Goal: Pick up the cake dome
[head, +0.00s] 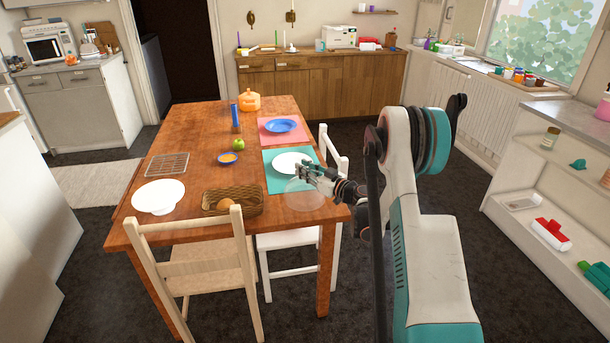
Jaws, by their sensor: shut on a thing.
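The cake dome (304,196) is clear and faint. It shows at the right front part of the wooden table, in front of the teal placemat and the white plate on it. My gripper (305,173) is at the top of the dome, with its fingers shut on it. The dome looks upright. I cannot tell whether its rim touches the table or hangs just above it.
The wooden table (200,138) also bears a white cake stand (158,194), a wire rack (167,165), a wicker basket (243,205), a teal placemat (278,182) and a blue plate (282,126). Chairs (195,268) stand at the near and right sides.

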